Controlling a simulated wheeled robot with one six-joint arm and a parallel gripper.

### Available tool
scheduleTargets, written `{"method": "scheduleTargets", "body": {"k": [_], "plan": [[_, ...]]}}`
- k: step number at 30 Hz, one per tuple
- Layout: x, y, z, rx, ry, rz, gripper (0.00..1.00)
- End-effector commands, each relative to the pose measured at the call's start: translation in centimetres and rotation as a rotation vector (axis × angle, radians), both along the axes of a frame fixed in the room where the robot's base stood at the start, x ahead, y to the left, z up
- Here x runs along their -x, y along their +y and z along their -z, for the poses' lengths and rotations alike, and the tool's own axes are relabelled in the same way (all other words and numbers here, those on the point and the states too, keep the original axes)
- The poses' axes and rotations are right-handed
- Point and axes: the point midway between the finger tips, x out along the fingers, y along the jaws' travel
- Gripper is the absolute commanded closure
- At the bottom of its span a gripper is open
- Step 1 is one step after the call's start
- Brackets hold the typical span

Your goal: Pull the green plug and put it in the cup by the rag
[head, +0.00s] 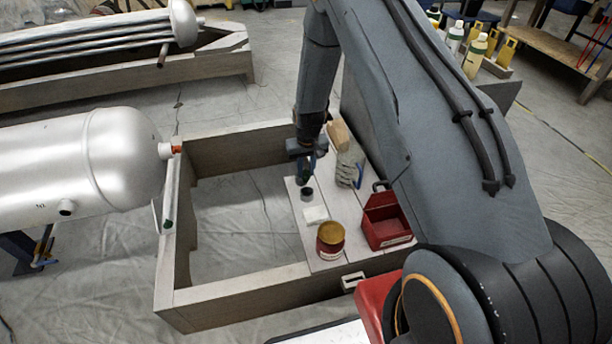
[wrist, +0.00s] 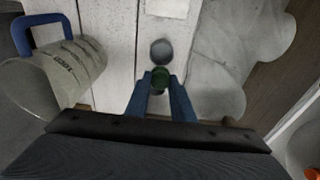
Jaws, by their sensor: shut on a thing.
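My gripper (head: 306,172) is shut on the green plug (wrist: 160,77), which sits between its two blue fingertips in the wrist view. In the head view the plug is a dark green spot, hard to make out. My gripper is above the pale board, just behind a small dark round cup (head: 307,194). The cup also shows in the wrist view (wrist: 161,47), just ahead of the plug and apart from it. A white square, which looks like the folded rag (head: 315,214), lies beside the cup. The rag is partly cut off in the wrist view (wrist: 167,8).
A pale jug with a blue handle (head: 348,165) stands close to my gripper. A yellow-lidded red can (head: 330,245) and an open red box (head: 388,226) stand nearer. A silver tank (head: 95,160) with a red-tipped outlet is at left. The wooden frame's middle is open floor.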

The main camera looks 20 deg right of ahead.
Motion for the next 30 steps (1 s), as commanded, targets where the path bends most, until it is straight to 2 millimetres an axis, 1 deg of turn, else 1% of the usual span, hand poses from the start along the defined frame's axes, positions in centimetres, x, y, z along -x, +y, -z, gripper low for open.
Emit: {"method": "scheduleTargets", "body": {"k": [1,6,10,13,17,30], "plan": [[-0.1,0.0,0.2,0.0,0.031,0.0,1.0],[0.7,0.0,-0.3,0.0,0.109,0.0,1.0],[0.9,0.0,-0.4,0.0,0.125,0.0,1.0],[1.0,0.0,0.0,0.0,0.126,0.0,1.0],[1.0,0.0,1.0,0.0,0.126,0.0,1.0],[0.9,0.0,5.4,0.0,0.125,0.0,1.0]]}}
